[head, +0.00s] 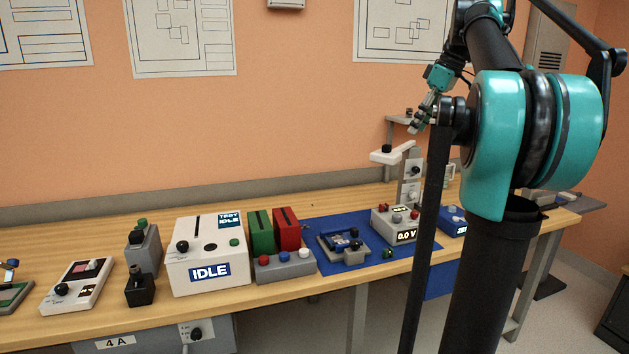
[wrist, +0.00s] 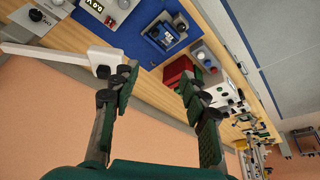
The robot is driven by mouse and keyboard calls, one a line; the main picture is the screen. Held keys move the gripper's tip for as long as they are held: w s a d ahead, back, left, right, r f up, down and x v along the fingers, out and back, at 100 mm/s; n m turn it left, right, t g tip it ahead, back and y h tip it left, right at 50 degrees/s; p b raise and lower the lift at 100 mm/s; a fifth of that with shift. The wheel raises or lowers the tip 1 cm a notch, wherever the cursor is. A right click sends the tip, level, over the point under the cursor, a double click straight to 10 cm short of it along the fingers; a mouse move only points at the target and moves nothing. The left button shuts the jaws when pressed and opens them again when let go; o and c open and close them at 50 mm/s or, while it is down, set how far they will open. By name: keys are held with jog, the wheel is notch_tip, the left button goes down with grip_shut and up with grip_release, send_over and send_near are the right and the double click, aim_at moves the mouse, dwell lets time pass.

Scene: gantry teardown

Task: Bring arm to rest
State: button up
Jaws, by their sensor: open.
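My gripper (head: 422,112) is raised above the back of the workbench in the head view, in front of the orange wall. In the wrist view my gripper (wrist: 158,82) shows two dark green-padded fingers spread wide apart, with nothing between them. The fingers are clear of the bench and its items. My teal and black arm is folded up at the right of the head view and hides part of the bench's right end.
The wooden bench (head: 90,243) carries a white IDLE box (head: 208,255), green (head: 260,232) and red (head: 287,230) blocks, and a blue mat (head: 310,226). A grey stand with a white arm (head: 392,153) rises near my gripper.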

jog(key=s+a+f+m+h, duration=0.1)
jog(key=s+a+f+m, duration=0.2)
jog(key=f, duration=0.9)
jog(key=s+a+f+m+h, duration=0.1)
jog(key=s+a+f+m, duration=0.1)
jog(key=f, duration=1)
jog(key=s+a+f+m, duration=0.2)
jog(key=s+f, duration=0.7)
jog(key=f, duration=0.3)
jog(key=s+a+f+m+t+h, duration=0.1)
jog(key=s+a+f+m, duration=0.1)
jog(key=s+f, duration=0.8)
notch_tip(320, 180, down, 2)
jog(key=shift+s+m, duration=0.15)
jog(key=shift+m, duration=0.55)
